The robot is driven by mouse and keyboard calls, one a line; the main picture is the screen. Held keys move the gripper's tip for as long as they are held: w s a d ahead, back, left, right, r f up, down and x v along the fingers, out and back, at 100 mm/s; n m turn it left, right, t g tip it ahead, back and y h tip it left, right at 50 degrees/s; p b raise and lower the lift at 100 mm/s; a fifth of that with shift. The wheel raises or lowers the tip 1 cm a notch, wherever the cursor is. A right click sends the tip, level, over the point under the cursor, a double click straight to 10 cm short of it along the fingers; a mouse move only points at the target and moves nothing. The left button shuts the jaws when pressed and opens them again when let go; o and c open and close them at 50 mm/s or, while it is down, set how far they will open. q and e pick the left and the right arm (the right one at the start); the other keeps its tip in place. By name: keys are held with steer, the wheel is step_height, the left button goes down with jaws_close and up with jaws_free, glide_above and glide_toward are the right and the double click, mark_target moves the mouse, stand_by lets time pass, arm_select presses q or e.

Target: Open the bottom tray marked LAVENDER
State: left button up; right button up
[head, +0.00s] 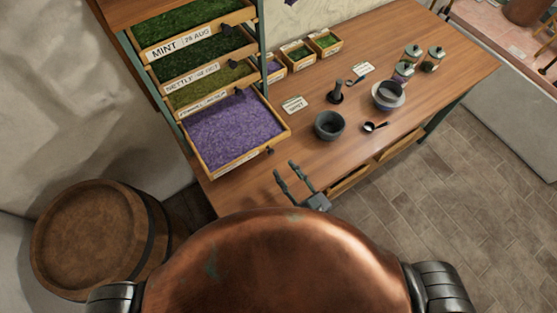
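The bottom tray (248,157) of the rack is a wooden tray full of purple flakes. It sticks out well past the trays above it, so it stands open, and its contents show broadly. A dark knob (270,151) is on its front edge; no LAVENDER marking can be read from here. My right gripper (285,169) is just in front of the tray, near the knob. Its two fingers are spread apart with nothing between them, and it looks clear of the knob. My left gripper is not in view.
Trays of green herbs, one marked MINT (180,47), sit above in the rack. A barrel (88,237) stands on the floor at left.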

steer(key=v, duration=0.5)
stand_by(0.6)
